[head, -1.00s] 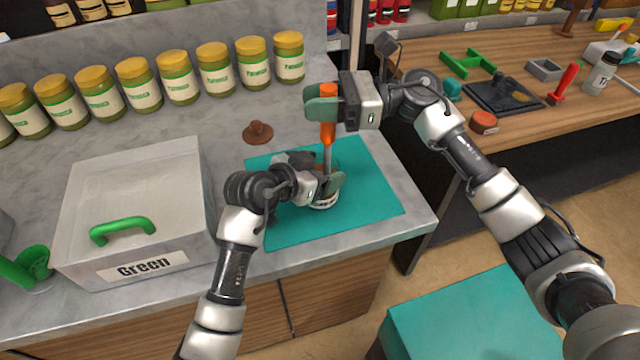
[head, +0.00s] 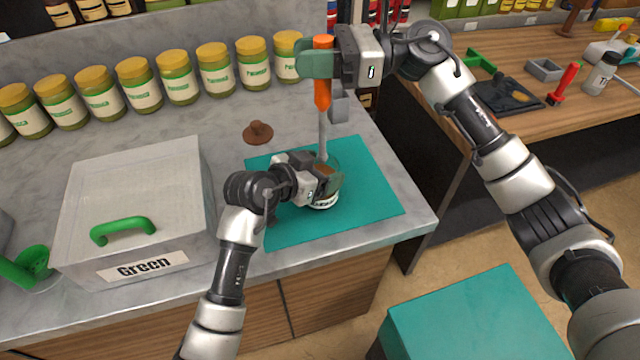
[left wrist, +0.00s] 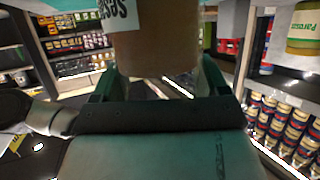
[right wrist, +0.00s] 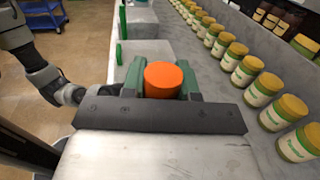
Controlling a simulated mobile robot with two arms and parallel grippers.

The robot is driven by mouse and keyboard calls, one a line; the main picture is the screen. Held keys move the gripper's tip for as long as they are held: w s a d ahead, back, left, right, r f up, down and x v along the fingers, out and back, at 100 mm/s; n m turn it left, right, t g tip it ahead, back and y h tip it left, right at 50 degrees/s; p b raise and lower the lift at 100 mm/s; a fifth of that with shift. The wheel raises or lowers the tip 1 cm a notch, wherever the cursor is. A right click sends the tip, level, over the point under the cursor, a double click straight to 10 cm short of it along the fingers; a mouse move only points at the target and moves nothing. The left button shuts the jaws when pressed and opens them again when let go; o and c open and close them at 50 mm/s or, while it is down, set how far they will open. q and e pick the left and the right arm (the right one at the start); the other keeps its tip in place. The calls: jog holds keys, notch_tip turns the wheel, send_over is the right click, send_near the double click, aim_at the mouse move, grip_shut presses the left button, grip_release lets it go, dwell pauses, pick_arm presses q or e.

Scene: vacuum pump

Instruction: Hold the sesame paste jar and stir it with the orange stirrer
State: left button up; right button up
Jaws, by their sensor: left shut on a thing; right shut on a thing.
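The sesame paste jar (head: 326,198) stands on the teal mat (head: 290,232). It is clear, with brown paste inside, and my left gripper (head: 328,180) is shut around it from the left. In the left wrist view the brown jar (left wrist: 155,45), with part of its "SES" label, sits between the fingers. My right gripper (head: 322,62) is shut on the handle of the orange stirrer (head: 323,92), above the jar. The grey shaft points down, its lower end at or just above the jar's mouth; I cannot tell which. The right wrist view shows the handle's round orange end (right wrist: 163,80).
A brown knobbed lid (head: 258,132) lies behind the mat. A clear box labelled "Green" (head: 140,215) stands left of it, with a row of yellow-lidded jars (head: 178,77) behind. A wooden table (head: 545,120) with tools is at the right. The mat's front is clear.

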jog(key=shift+s+a+r, duration=0.1)
jog(key=shift+a+r, duration=0.1)
jog(key=shift+r, duration=1.8)
